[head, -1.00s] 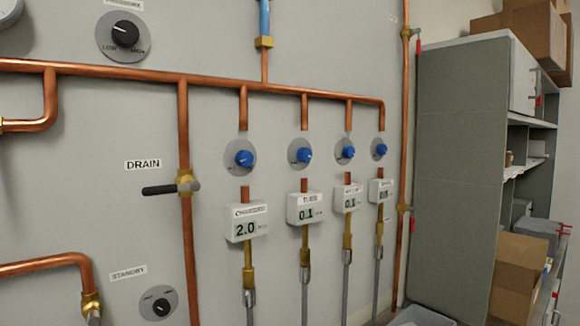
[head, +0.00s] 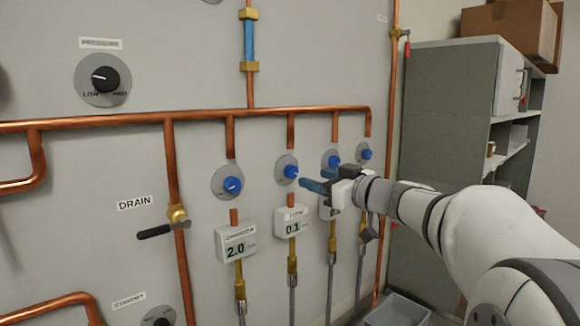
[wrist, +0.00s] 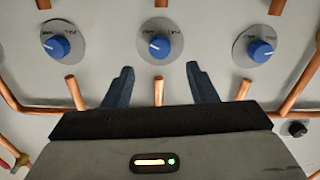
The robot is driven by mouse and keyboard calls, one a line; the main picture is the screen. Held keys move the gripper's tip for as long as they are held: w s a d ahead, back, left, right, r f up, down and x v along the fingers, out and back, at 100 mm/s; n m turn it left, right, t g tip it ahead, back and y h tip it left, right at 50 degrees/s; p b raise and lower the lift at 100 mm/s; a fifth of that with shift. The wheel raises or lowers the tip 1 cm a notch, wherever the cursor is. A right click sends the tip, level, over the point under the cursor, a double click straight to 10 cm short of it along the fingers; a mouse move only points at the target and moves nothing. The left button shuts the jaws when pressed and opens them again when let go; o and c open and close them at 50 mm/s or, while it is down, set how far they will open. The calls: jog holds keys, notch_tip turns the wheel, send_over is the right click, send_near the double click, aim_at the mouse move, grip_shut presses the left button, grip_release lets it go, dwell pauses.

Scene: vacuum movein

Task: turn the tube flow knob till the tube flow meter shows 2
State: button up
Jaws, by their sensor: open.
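The tube flow knob (head: 290,171) is a blue knob on a grey round plate, second from the left in the row on the wall panel. The tube flow meter (head: 291,222) is the white box below it and reads 0.1. My gripper (head: 306,178) is just right of that knob in the head view, its blue fingers apart and empty. In the wrist view, which looks upside down, a knob that seems to be the tube one (wrist: 159,46) sits beyond and between the open fingertips (wrist: 159,68); no contact shows. My gripper partly hides the third meter.
Similar blue knobs sit close by: the leftmost (head: 232,185) above a meter (head: 236,241) reading 2.0, and two to the right (head: 331,159) (head: 366,154). A copper header pipe (head: 200,114) runs above them. A drain handle (head: 154,232) sticks out at left.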

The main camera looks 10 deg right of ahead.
aim_at(294, 173)
jog(key=p+x, duration=0.1)
jog(key=x, duration=0.6)
jog(key=shift+w+a, duration=0.15)
jog(key=c, duration=1)
jog(key=shift+o, duration=0.2)
